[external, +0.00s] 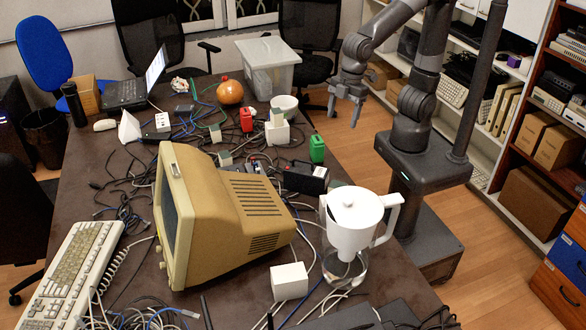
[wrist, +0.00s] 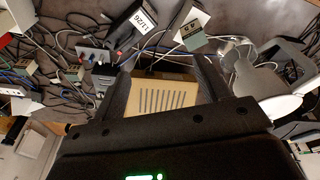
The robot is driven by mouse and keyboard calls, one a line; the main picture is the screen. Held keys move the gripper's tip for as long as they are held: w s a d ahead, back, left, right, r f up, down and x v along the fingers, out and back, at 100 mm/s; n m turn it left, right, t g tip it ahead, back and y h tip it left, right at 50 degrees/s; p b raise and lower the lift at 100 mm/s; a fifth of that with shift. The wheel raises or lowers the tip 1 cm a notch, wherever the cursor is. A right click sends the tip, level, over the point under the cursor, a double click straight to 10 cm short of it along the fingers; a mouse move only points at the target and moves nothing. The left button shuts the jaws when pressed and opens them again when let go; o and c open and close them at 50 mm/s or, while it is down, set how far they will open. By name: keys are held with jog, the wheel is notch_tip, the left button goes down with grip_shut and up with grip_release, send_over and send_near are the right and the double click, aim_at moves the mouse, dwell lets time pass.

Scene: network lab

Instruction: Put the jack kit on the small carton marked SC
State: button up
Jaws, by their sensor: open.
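My gripper (external: 343,116) is open and empty, fingers down, in the air beyond the table's right edge. Its dark fingers also frame a vented tan surface in the wrist view (wrist: 160,85). No SC mark can be read. Small white cartons stand by the monitor's front right (external: 289,280) and at the table's far right (external: 277,132); the far one has a pale block on it. I cannot tell which thing is the jack kit. Small grey-green boxes lie among the cables, one behind the monitor (external: 225,158), and one shows in the wrist view (wrist: 193,36).
The tan monitor (external: 230,215) and white jug (external: 353,222) are large obstacles. A black box (external: 305,178), green can (external: 317,149) and red can (external: 246,119) stand nearby. Cables cover much of the table. A clear bin (external: 268,66) stands at the far end.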

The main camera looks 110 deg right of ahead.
jog(key=s+d+r+m+t, duration=0.3)
jog(key=s+d+r+m, duration=0.1)
jog(key=s+d, duration=0.6)
jog(key=shift+s+r+m+t+h, duration=0.3)
jog(key=shift+s+m, duration=0.4)
jog(key=shift+s, duration=0.3)
